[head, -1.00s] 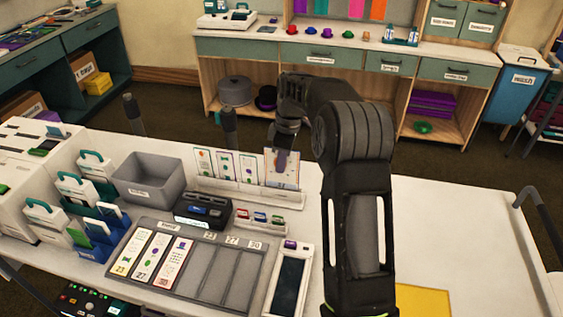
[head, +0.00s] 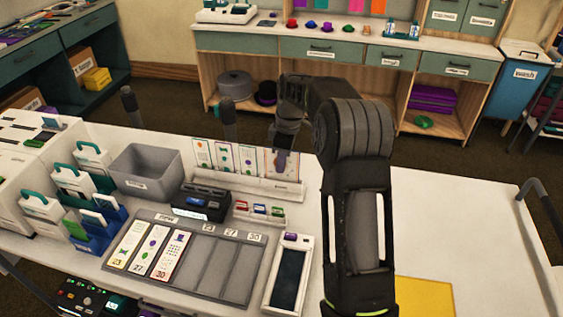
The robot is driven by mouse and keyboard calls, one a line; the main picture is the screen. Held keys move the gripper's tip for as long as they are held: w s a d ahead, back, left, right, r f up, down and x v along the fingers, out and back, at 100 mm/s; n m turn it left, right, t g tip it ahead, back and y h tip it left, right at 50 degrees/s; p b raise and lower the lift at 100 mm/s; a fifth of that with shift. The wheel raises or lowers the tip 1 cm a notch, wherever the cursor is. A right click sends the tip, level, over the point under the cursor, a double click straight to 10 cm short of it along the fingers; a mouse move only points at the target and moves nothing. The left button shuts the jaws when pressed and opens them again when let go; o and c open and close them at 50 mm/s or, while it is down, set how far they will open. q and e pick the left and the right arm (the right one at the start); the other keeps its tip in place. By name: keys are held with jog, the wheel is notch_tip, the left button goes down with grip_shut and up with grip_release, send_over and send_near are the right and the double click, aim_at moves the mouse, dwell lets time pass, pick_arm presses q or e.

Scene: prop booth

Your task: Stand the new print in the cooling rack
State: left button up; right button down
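The cooling rack (head: 238,184) is a long white stand on the table, behind the black device. The gap between the fingers is hidden. My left gripper is out of view.
A grey tray (head: 229,234) in front holds several numbered strips (head: 149,250). A grey bin (head: 147,172), a black device (head: 202,201) and small colored blocks (head: 259,211) crowd the rack's left and front. A white handheld device (head: 288,274) lies right of the tray. The table's right side is mostly clear.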

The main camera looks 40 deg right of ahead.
jog(key=shift+f, duration=0.25)
dwell(0.3)
jog(key=c, duration=1.6)
grip_release()
jog(key=shift+o, duration=0.2)
jog(key=shift+s+d+r+b, duration=0.1)
jog(key=shift+s+r+b, duration=0.1)
jog(key=shift+r, duration=1.1)
jog(key=shift+s+d+r+b, duration=0.1)
jog(key=shift+r+b, duration=0.15)
jog(key=shift+r, duration=1.05)
jog(key=shift+s+d+r+b, duration=0.1)
jog(key=shift+r+b, duration=0.1)
jog(key=shift+r, duration=1.1)
